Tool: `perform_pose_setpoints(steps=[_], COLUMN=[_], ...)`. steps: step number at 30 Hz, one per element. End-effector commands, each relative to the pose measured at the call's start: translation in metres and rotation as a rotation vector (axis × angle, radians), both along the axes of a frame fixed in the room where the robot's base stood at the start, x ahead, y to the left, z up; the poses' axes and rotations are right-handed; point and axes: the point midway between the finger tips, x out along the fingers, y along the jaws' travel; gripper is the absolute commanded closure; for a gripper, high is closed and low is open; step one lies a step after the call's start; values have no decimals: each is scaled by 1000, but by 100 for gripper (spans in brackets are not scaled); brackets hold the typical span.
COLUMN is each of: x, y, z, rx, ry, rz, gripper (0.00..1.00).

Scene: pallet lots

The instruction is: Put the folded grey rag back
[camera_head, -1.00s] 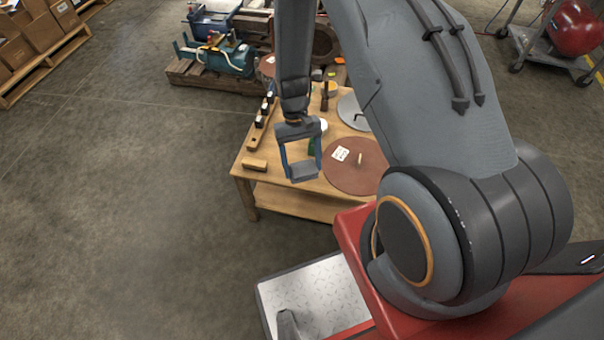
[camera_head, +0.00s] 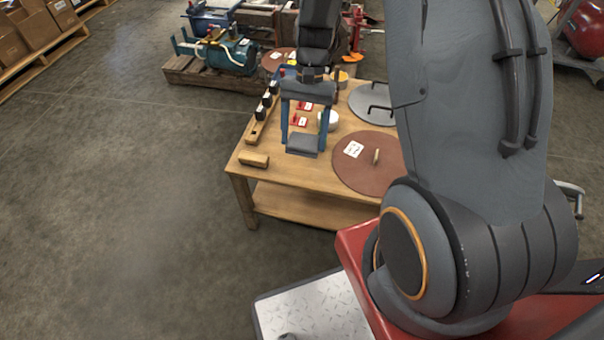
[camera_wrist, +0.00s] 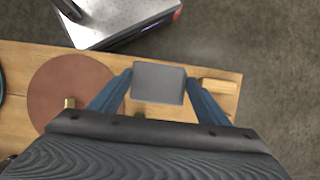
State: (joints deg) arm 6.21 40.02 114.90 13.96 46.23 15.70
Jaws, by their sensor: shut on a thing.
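The folded grey rag (camera_head: 302,144) is a flat grey block. My gripper (camera_head: 303,135) is shut on it with its blue fingers on either side. It hangs over the near left part of the wooden table (camera_head: 290,207). In the wrist view the rag (camera_wrist: 158,82) sits between the blue fingertips of my gripper (camera_wrist: 158,86). The rag hides the table top under it; I cannot tell its exact height.
A round brown lid (camera_head: 365,170) with a white card and wooden handle lies right of the rag. A wooden block (camera_head: 254,160) lies left. A grey round lid (camera_head: 372,103), a white round thing (camera_head: 330,121) and red-marked cards (camera_head: 300,121) lie farther back.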

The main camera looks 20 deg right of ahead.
Motion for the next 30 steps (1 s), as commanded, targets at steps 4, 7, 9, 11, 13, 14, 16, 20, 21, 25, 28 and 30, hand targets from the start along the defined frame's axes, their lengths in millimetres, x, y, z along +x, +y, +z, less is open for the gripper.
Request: perform_pose_setpoints(steps=[4, 7, 9, 11, 13, 14, 16, 20, 21, 25, 28, 30], x=[-1, -1, 0, 0, 0, 0, 0, 0, 0, 0, 0, 0], y=[0, 0, 0, 0, 0, 0, 0, 0, 0, 0, 0, 0], z=[-18, -37, -48, -56, -60, -62, -66, -82, -88, -100, -99, -99], rx=[1, 1, 1, 2, 1, 1, 1, 1, 1, 1, 0, 0], ry=[5, 5, 3, 4, 1, 1, 1, 3, 3, 2, 1, 1], rz=[-7, -8, -8, -7, -7, -7, -7, -6, -6, -6, -6, -6], gripper=[51, 51, 51, 51, 51, 51, 51, 51, 51, 51, 51, 51])
